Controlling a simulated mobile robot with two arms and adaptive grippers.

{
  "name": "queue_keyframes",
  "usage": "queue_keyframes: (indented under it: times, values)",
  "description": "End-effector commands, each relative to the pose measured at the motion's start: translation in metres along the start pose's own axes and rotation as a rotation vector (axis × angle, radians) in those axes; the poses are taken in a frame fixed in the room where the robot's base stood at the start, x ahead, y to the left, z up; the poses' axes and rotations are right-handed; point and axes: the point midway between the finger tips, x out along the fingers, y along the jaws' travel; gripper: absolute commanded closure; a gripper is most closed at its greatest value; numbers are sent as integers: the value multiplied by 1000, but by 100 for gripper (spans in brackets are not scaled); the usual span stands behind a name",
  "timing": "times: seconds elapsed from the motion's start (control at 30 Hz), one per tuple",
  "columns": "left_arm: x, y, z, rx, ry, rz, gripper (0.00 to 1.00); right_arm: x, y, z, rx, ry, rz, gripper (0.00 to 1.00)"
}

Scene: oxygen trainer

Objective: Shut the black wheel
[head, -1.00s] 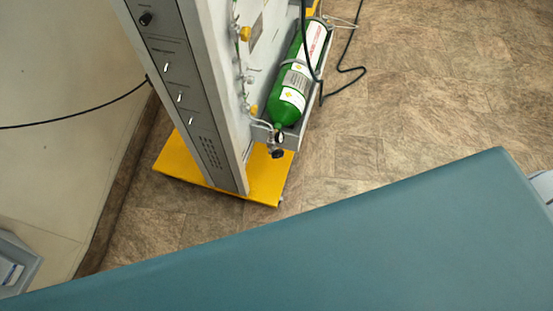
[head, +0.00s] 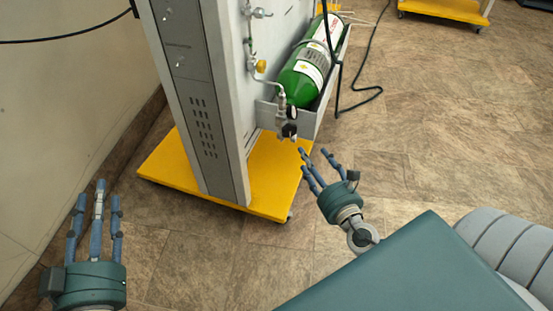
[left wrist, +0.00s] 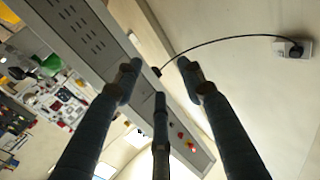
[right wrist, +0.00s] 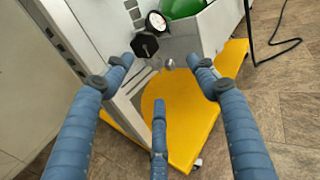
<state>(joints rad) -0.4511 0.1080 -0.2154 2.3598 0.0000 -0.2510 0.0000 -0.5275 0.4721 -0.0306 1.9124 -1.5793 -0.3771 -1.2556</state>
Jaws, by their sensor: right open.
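The black wheel (head: 289,131) sits at the lower end of the valve fitting below the neck of the green cylinder (head: 311,65). In the right wrist view the wheel (right wrist: 145,44) is a dark, faceted knob beside a round gauge (right wrist: 156,21). My right gripper (head: 312,160) is open and empty, just below and to the right of the wheel in the head view. Its fingers are spread and look apart from the wheel. My left gripper (head: 98,195) is open and empty at the lower left, away from the wheel; it also shows in the left wrist view (left wrist: 158,80).
The grey panel column (head: 205,110) stands on a yellow wheeled base (head: 270,180). A metal tray (head: 325,100) holds the cylinder. A black hose (head: 360,100) hangs to its right. The tiled floor (head: 440,130) on the right is largely clear.

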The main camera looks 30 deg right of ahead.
Motion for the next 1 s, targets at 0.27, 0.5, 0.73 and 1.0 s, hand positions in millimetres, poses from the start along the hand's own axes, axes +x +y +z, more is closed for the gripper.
queue_keyframes:
  times: [0.27,0.5,0.73,1.0]
  values:
    - [-9,0,-22,0,49,0,60,10,7,23,-126,-80,15,42]
    - [-10,-3,0,2,-51,-5,60,54,8,28,-122,-80,14,42]
    - [-12,-4,12,2,-97,-8,60,92,9,28,-119,-77,15,42]
    - [-12,-4,13,2,-101,-8,60,108,10,28,-119,-75,16,42]
